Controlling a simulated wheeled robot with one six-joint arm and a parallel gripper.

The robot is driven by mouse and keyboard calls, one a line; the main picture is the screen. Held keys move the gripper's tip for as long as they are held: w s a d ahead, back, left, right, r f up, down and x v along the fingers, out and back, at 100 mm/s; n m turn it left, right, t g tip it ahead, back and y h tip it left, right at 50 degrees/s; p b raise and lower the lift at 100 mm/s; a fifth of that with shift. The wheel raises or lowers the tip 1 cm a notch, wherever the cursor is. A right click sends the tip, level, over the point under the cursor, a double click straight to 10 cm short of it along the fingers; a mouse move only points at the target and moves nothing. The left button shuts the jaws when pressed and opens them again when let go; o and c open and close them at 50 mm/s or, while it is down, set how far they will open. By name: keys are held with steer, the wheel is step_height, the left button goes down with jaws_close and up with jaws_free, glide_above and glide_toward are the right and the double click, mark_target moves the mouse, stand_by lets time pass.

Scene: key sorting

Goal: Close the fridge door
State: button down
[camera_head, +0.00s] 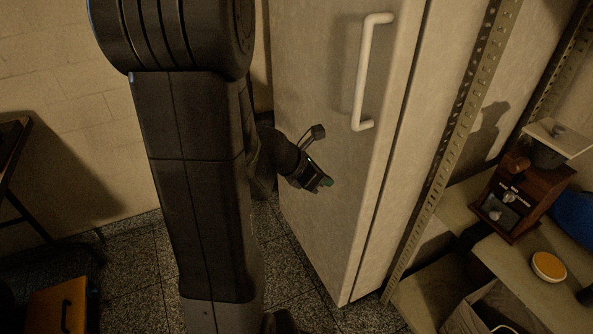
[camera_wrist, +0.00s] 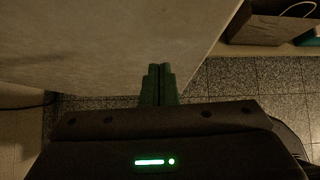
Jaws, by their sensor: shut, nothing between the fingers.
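The pale fridge door (camera_head: 318,75) stands upright in the middle of the head view, with a white vertical handle (camera_head: 364,75) near its right edge. A thin dark seam runs down beside that edge; I cannot tell whether the door is fully shut. My gripper (camera_head: 327,182) is in front of the door's face, below and left of the handle. In the wrist view, the door (camera_wrist: 110,40) fills the upper left. The green fingers of my gripper (camera_wrist: 160,72) are together and empty, their tips at or very near the door's surface. I cannot tell whether they touch.
A perforated metal shelf post (camera_head: 455,140) stands right of the fridge. The shelf holds a wooden coffee grinder (camera_head: 515,203) and a round yellow-topped item (camera_head: 549,266). An orange box (camera_head: 62,308) sits at lower left. Speckled floor (camera_head: 135,265) is clear between.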

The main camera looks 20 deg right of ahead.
steer(key=p+v, duration=0.3)
steer(key=v, duration=0.7)
steer(key=shift+w+p, duration=0.2)
steer(key=shift+p, duration=0.15)
steer(key=shift+f, duration=0.15)
steer(key=b, duration=0.5)
glide_toward(345, 179)
steer(key=x, duration=0.5)
steer(key=shift+f, duration=0.3)
steer(key=shift+d+r, duration=0.1)
steer(key=shift+d, duration=0.2)
steer(key=shift+s+a, duration=0.1)
